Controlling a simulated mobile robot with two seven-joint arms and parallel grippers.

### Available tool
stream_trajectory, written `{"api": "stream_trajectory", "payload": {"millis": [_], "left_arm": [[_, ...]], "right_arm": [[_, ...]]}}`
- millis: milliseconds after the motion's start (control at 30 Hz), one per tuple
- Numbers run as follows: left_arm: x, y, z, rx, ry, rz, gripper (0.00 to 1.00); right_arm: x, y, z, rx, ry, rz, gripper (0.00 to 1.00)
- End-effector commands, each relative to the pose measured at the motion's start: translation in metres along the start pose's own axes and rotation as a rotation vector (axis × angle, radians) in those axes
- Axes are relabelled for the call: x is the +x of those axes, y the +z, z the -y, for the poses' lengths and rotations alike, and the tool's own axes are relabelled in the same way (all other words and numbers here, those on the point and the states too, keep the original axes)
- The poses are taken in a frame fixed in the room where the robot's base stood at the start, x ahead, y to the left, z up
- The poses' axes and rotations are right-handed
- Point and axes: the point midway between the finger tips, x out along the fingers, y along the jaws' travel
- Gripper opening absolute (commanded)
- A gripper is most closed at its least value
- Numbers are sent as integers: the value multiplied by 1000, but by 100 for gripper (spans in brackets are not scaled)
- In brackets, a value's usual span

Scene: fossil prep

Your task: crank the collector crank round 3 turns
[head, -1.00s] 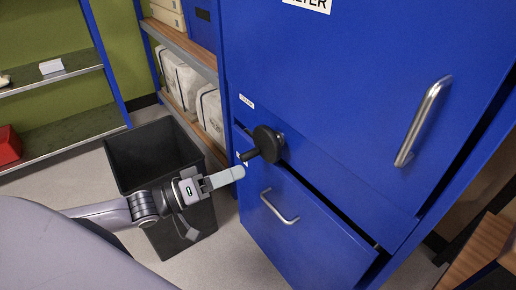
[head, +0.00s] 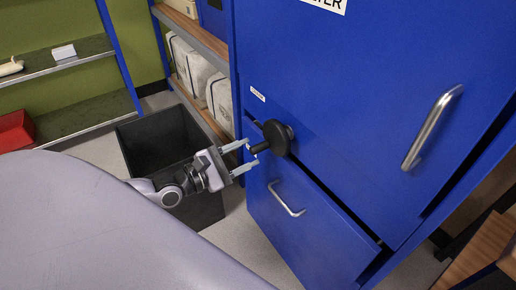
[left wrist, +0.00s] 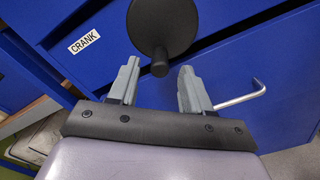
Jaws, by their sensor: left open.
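The collector crank (head: 279,138) is a black round disc with a short handle (head: 259,148) sticking out toward my left gripper, on the front of a blue cabinet. In the left wrist view the crank disc (left wrist: 163,25) is at the top, with the handle (left wrist: 160,68) pointing down toward the gap between my fingers. My left gripper (head: 250,156) is open and empty. Its fingertips are close to the handle's end, one to each side in the picture; I cannot tell whether they touch. It also shows in the left wrist view (left wrist: 157,80). My right gripper is not in view.
The blue cabinet (head: 340,110) has a large metal handle (head: 431,127) at right and a drawer handle (head: 287,199) below the crank. A black bin (head: 150,145) stands behind my left arm. Shelves with white packages (head: 218,100) are beside the cabinet.

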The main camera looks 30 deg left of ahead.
Motion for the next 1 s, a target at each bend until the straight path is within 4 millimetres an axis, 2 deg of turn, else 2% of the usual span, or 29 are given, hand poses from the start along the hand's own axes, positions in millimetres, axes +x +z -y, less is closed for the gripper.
{"api": "stream_trajectory", "payload": {"millis": [100, 300, 733, 767, 800, 900, 1000], "left_arm": [[16, 0, 0, 1, 3, 2, 49], [35, 0, 0, 3, 1, 2, 49], [42, 0, 0, 4, -1, 0, 49], [42, 0, 0, 4, -1, 0, 42], [42, 0, 0, 4, -1, 0, 29], [42, 0, 0, 4, -1, 0, 0], [42, 0, 0, 4, -1, 0, 0]], "right_arm": [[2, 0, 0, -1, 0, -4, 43], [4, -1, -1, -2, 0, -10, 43], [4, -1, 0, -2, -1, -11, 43], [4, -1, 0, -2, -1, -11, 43], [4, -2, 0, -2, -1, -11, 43], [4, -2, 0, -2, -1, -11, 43], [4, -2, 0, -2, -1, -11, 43]]}}
